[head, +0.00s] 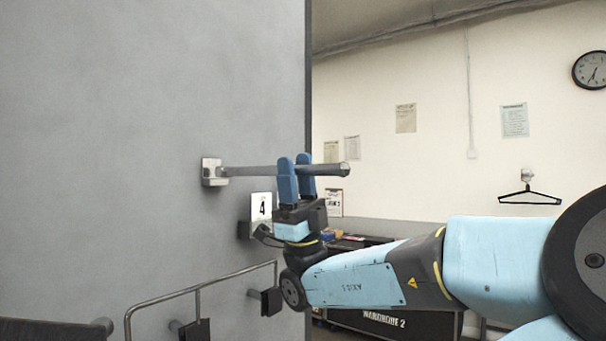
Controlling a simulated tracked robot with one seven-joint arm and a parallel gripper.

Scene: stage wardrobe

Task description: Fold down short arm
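The short arm (248,172) is a grey metal bar with a rounded end. It sticks out roughly level from a pale bracket (213,172) on the grey wall panel. My gripper (297,164) points upward at the bar, nearer its free end than the bracket. The left blue finger covers part of the bar, and the bar seems to pass in front of the right finger, so the fingers appear to straddle it. Whether they press on the bar cannot be made out.
A curved metal rail (198,288) with dark blocks runs lower down. Right of the panel edge, a dark case (375,322) stands low behind my arm, and a hanger (530,197) hangs on the far wall.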

